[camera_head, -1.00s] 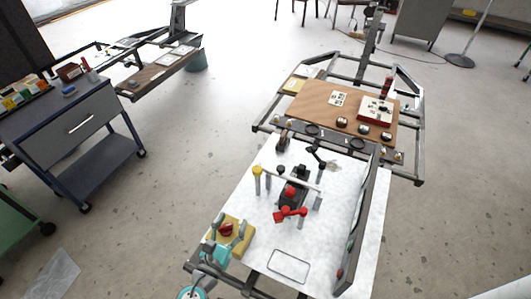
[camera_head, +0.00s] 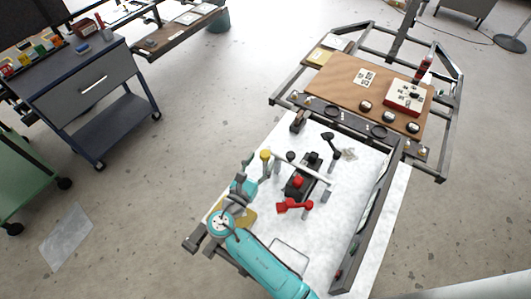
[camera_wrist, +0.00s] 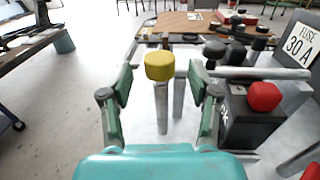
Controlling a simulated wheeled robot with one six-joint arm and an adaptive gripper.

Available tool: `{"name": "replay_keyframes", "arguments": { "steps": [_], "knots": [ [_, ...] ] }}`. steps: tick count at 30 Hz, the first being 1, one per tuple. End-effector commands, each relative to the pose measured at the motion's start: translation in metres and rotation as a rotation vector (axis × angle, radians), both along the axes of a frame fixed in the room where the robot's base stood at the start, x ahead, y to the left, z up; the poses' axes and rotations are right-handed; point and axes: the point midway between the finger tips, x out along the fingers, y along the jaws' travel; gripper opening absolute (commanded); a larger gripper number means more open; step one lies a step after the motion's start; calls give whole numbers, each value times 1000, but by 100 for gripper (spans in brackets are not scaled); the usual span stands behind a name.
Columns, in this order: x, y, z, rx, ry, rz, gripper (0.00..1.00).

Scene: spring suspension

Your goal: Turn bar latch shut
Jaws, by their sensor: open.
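A yellow round knob (camera_wrist: 160,66) tops a grey upright post in the wrist view; the head view also shows the knob (camera_head: 265,155). A pale bar (camera_wrist: 262,73) runs level to the right of it, across a black block with a red knob (camera_wrist: 264,96). I cannot tell whether the yellow knob and the bar are joined. My gripper (camera_wrist: 161,78) is open, its fingers on either side of the knob's post with gaps. A second grey post stands behind the first.
A dark raised panel (camera_head: 362,222) edges the white table (camera_head: 330,220) at right. Black-knobbed levers (camera_head: 328,137) stand behind the bar. A yellow base (camera_head: 240,215) is partly hidden by my arm.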

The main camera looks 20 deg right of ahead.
Motion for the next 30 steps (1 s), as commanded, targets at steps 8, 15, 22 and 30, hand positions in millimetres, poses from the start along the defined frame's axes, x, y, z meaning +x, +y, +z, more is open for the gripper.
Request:
{"name": "replay_keyframes", "arguments": {
  "steps": [8,15,22,30],
  "knots": [
    [22,-25,1,0,-1,-1,61],
    [25,-28,0,0,0,0,61],
    [25,-28,0,0,0,0,39],
    [25,-28,0,0,0,-1,0]
  ]
}}
